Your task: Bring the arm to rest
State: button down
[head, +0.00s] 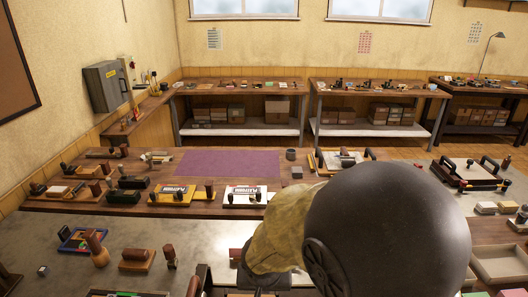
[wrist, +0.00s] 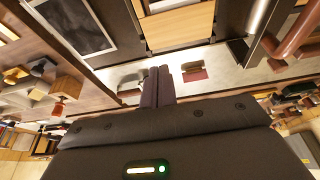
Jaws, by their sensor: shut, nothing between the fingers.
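My gripper (wrist: 158,85) shows in the wrist view, its two dark fingers together at the middle with nothing between them. A grey surface lies beyond the fingertips, with a small reddish block (wrist: 194,73) just right of them. The fingers appear apart from it. In the head view a large dark rounded link and a yellow-sleeved part of my arm fill the lower right middle. They hide part of the bench there, and I cannot make out my gripper in that view.
A wooden bench (head: 60,208) holds stamps, a purple mat (head: 228,163) and two platform cards (head: 245,196). A grey tabletop (head: 205,240) nearer carries wooden-handled stamps (head: 95,247). A black-handled press plate (head: 468,173) and a tray (head: 500,262) are at right.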

jog(key=s+d, duration=0.2)
jog(key=d, duration=0.5)
jog(key=s+d+r+g, duration=0.1)
jog(key=s+d, duration=0.2)
jog(key=d, duration=0.5)
jog(key=shift+d+r, duration=0.15)
jog(key=shift+w, duration=0.1)
